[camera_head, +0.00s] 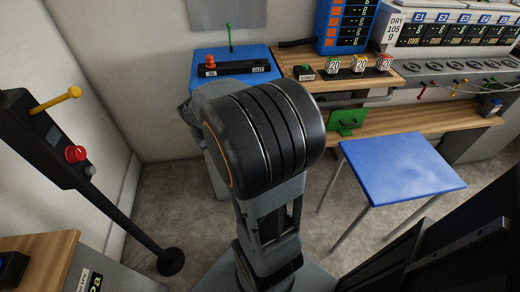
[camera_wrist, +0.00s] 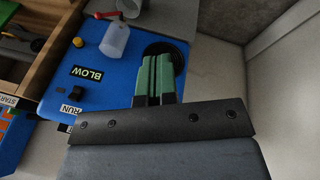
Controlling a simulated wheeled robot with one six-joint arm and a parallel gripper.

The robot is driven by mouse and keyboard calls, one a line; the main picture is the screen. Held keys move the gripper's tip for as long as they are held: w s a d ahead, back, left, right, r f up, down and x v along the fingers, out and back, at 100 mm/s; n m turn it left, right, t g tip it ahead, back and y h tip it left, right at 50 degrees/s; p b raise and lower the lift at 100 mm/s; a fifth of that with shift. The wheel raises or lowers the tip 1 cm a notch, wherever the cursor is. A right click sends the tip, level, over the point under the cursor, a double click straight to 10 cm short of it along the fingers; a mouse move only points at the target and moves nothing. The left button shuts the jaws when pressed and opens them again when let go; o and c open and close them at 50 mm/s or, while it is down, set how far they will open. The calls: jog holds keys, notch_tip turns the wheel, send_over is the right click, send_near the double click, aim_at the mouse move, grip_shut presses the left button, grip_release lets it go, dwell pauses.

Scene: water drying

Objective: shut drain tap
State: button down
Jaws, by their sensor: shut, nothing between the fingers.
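My gripper (camera_wrist: 157,62) shows in the wrist view as two green fingers shut together with nothing between them. The fingers are over a blue panel (camera_wrist: 97,92) labelled BLOW, in front of a black round grille (camera_wrist: 180,57). In the head view my arm's large black joint hides the gripper. No part is labelled as a drain tap. Small coloured handles, including a red one (camera_head: 422,90) and a yellow one (camera_head: 459,91), hang under the numbered units at the right. A yellow lever (camera_head: 56,101) sticks out of the black post at the left.
A blue-topped stool (camera_head: 402,165) stands at the right. A wooden bench (camera_head: 400,128) runs along the back. A blue-topped unit (camera_head: 237,55) with a red knob stands behind my arm. The wrist view shows a clear bottle (camera_wrist: 115,40) and a yellow knob (camera_wrist: 78,42).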

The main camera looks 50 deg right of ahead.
jog(key=s+a+r+n+y, duration=0.1)
jog(key=s+a, duration=0.3)
jog(key=a, duration=0.4)
jog(key=s+a+r+n+t+y, duration=0.1)
jog(key=s+a, duration=0.3)
jog(key=a, duration=0.4)
jog(key=shift+r+n+t+y, duration=0.3)
jog(key=shift+r+n+y, duration=0.3)
jog(key=shift+r+n, duration=0.25)
